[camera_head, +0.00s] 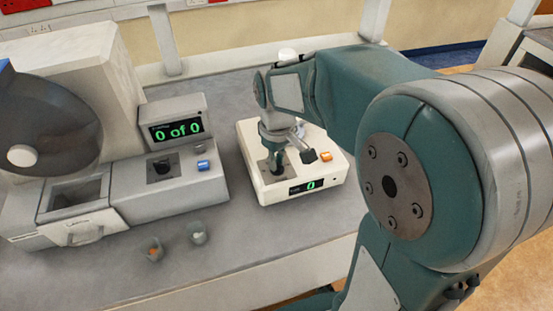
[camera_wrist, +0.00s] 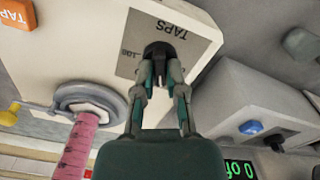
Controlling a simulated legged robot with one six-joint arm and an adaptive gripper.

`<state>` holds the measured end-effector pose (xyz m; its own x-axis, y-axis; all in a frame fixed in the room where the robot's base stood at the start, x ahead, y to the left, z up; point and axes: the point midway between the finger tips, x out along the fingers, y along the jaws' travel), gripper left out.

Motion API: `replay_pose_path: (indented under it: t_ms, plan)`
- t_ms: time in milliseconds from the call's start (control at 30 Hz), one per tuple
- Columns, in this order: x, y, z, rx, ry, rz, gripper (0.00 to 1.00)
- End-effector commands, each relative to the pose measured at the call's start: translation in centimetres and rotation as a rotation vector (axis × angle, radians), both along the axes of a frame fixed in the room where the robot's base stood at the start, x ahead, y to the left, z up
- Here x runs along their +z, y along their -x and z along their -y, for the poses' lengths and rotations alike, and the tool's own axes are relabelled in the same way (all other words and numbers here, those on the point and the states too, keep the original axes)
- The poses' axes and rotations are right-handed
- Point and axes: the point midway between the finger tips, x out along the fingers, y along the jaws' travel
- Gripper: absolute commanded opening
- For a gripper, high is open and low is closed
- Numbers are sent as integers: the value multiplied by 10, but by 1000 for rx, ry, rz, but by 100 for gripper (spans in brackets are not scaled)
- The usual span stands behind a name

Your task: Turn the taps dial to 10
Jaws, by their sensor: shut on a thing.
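The white tap machine (camera_head: 255,145) stands on the grey bench in the middle of the head view. Its small front display (camera_head: 308,187) reads 0 in green. An orange button (camera_head: 326,156) is on its top right. The black taps dial (camera_wrist: 158,50) sits on a grey panel marked TAPS in the wrist view. My gripper (camera_wrist: 159,78) points down at the panel and is shut on the dial, with a finger on either side. In the head view my gripper (camera_head: 277,170) partly hides the dial. The dial's scale is mostly covered.
Left of the machine is a grey device (camera_head: 125,185) with a display (camera_head: 178,131) reading "0 of 0", a black knob and a blue button (camera_head: 204,165). A pink cylinder (camera_wrist: 78,145) is close beside my gripper.

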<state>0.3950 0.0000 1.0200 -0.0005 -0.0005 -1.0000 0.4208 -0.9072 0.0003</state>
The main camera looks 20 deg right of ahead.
Motion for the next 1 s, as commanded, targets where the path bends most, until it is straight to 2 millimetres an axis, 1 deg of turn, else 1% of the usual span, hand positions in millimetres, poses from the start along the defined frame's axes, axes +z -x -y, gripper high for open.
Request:
replay_pose_path:
  t_ms: [167, 200, 233, 267, 567, 667, 767, 867, 1000]
  plan:
    - [0, 0, 0, 1, -1, 0, 0]
    - [0, 0, 0, 1, 0, 1, 29]
    - [0, 0, 0, 1, 0, 1, 42]
    - [0, 0, 0, 1, 0, 1, 50]
    - [0, 0, 0, 2, 0, 0, 50]
    - [3, 0, 0, 2, 0, 1, 50]
    - [13, -1, 0, 2, 0, 4, 50]
    - [32, -1, 0, 2, 1, 6, 50]
    - [62, -1, -1, 2, 0, 5, 50]
